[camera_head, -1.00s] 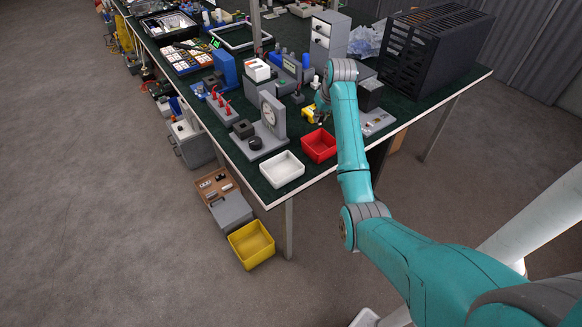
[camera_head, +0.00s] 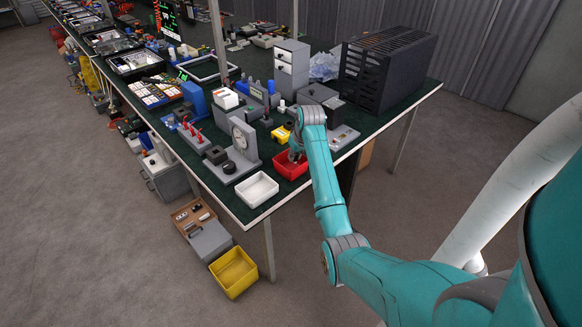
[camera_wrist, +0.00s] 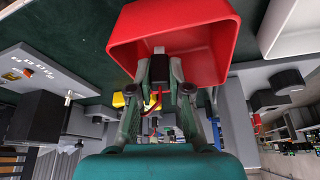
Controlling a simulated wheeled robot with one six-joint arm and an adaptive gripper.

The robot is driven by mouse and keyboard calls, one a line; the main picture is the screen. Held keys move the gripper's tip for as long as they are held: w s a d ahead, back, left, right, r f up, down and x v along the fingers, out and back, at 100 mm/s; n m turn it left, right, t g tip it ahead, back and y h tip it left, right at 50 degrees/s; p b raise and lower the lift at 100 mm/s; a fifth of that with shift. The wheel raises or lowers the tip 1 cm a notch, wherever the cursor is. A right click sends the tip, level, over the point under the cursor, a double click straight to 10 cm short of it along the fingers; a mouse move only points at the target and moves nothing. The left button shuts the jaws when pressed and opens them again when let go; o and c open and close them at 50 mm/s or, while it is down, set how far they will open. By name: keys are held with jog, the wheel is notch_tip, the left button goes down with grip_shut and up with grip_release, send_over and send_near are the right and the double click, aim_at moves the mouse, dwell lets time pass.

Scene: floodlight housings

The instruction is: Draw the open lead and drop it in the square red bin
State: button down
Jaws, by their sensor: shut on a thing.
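The square red bin (camera_head: 284,167) stands near the table's front edge, right of a white bin. In the wrist view the red bin (camera_wrist: 215,40) fills the top centre. My gripper (camera_head: 296,152) is over the red bin, partly hidden by my arm. In the wrist view my gripper (camera_wrist: 160,78) is shut on the lead (camera_wrist: 158,66), whose dark end shows between the fingertips against the bin. A thin red wire hangs by the fingers. Whether the lead touches the bin cannot be told.
A white bin (camera_head: 257,189) stands left of the red one. A grey stand with a dial (camera_head: 243,140) and a yellow block (camera_head: 280,134) are close by. A black slotted case (camera_head: 385,68) stands at the right. A yellow bin (camera_head: 234,272) is on the floor.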

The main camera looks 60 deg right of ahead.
jog(key=shift+f, duration=0.2)
jog(key=c, duration=1)
grip_release()
jog(key=v, duration=1.2)
jog(key=shift+s, duration=0.1)
